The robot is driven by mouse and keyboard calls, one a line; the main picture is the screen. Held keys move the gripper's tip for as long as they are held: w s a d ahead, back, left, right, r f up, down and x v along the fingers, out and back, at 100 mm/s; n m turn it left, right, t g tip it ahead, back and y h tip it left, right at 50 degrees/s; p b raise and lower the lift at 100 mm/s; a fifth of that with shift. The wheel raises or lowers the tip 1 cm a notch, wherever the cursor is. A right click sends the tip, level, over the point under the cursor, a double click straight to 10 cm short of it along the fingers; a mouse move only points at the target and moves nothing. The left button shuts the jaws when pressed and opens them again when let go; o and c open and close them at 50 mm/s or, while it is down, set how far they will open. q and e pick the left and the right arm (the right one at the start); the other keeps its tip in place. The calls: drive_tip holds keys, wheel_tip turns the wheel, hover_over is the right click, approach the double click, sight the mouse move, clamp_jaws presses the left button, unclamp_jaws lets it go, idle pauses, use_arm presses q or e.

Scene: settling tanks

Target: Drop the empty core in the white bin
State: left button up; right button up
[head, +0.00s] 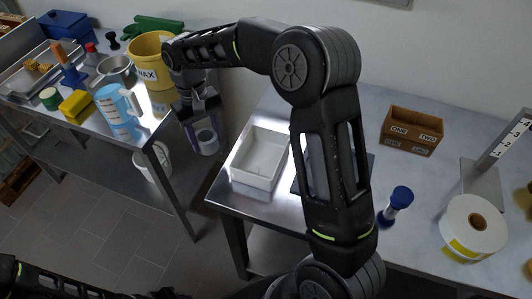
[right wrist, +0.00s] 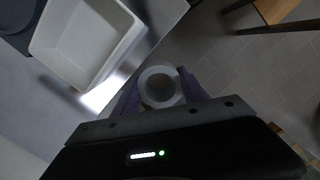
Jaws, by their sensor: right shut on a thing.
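My right gripper (head: 206,132) is shut on the empty core (head: 207,144), a short pale hollow tube. In the right wrist view the core (right wrist: 160,87) sits as a whitish ring between my purple fingers (right wrist: 158,95). It hangs over the gap between the two tables, left of the tabletop white tray (head: 237,179). A white bin (head: 152,167), like a bucket, stands low under the left table, left of and below the core. The left gripper is out of view.
The left metal table holds a yellow WAX bucket (head: 150,46), a blue jug (head: 118,108), a yellow sponge (head: 76,104) and a steel pot (head: 117,70). The right table holds a brown box (head: 411,133), a blue-capped item (head: 401,196) and a large roll (head: 473,226).

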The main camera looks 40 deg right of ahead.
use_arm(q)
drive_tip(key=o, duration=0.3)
use_arm(e)
drive_tip(key=shift+d, duration=0.15)
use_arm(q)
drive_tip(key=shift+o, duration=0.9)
use_arm(e)
drive_tip(key=shift+s+d+r+m, duration=0.15)
drive_tip(key=shift+d+m, duration=0.1)
drive_tip(key=shift+m, duration=0.35)
use_arm(q)
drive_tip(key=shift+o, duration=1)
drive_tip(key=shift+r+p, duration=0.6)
drive_tip(key=shift+p, duration=0.05)
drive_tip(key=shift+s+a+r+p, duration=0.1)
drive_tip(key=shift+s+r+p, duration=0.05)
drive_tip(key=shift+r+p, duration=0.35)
use_arm(e)
drive_tip(key=s+d+r+m+t, duration=0.1)
drive_tip(key=s+d+m, duration=0.4)
drive_tip(key=m, duration=0.9)
drive_tip(key=s+d+r+m+t, duration=0.1)
drive_tip(key=s+d+r+m, duration=0.2)
drive_tip(key=m, duration=1)
drive_tip(key=s+d, duration=0.2)
drive_tip(key=d, duration=0.1)
drive_tip(key=shift+d+r+m+t+y, duration=0.25)
drive_tip(key=shift+r+m+t+y, duration=0.05)
drive_tip(key=shift+r+m+y, duration=0.1)
